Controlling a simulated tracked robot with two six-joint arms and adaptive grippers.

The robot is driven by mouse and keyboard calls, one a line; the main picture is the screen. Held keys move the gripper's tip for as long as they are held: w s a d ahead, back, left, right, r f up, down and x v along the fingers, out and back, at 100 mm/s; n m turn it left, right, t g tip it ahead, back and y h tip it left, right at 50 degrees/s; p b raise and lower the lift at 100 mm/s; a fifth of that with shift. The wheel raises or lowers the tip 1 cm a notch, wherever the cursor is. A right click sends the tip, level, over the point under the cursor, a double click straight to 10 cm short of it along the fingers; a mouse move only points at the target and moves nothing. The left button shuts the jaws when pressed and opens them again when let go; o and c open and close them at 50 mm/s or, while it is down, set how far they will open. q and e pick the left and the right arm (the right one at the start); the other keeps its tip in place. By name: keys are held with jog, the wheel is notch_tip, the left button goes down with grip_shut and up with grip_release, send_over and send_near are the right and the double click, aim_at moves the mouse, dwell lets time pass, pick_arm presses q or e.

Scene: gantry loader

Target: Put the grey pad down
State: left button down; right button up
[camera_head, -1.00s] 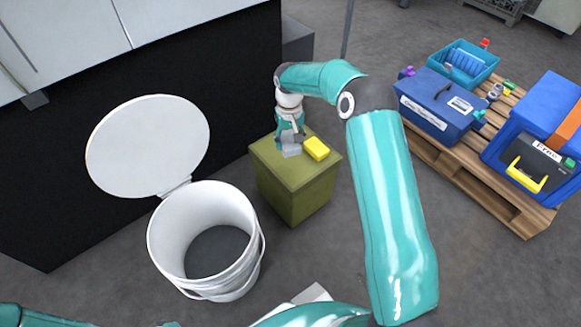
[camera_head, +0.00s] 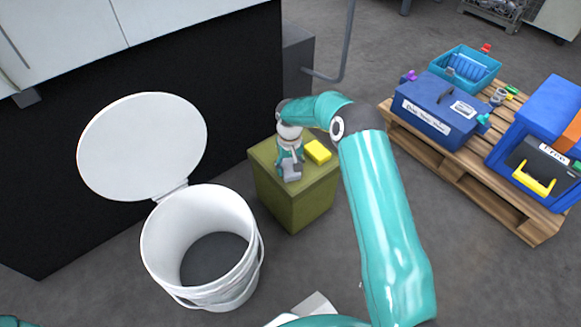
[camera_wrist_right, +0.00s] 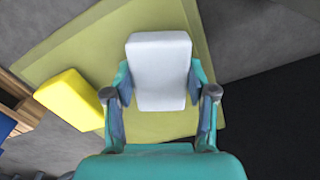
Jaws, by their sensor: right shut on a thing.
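The grey pad (camera_head: 292,172) is a small light block between the fingers of my right gripper (camera_head: 290,165), over the olive-green box (camera_head: 295,205). In the right wrist view the pad (camera_wrist_right: 160,70) sits between the two fingertips of my right gripper (camera_wrist_right: 160,98), which are shut on its sides. The box top (camera_wrist_right: 75,55) lies under it; I cannot tell whether the pad touches it. A yellow block (camera_head: 317,151) lies on the box top beside the gripper and also shows in the wrist view (camera_wrist_right: 72,98). My left gripper is not in view.
A white bucket (camera_head: 160,240) with its lid (camera_head: 143,147) raised stands left of the box. A dark cabinet (camera_head: 60,190) is behind. A wooden pallet (camera_head: 480,190) at right holds blue cases (camera_head: 440,108) and a teal bin (camera_head: 466,65). Grey floor lies between.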

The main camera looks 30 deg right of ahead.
jog(key=o, duration=1.1)
notch_tip(320, 180, up, 12)
jog(key=p, duration=0.4)
jog(key=shift+p, duration=0.4)
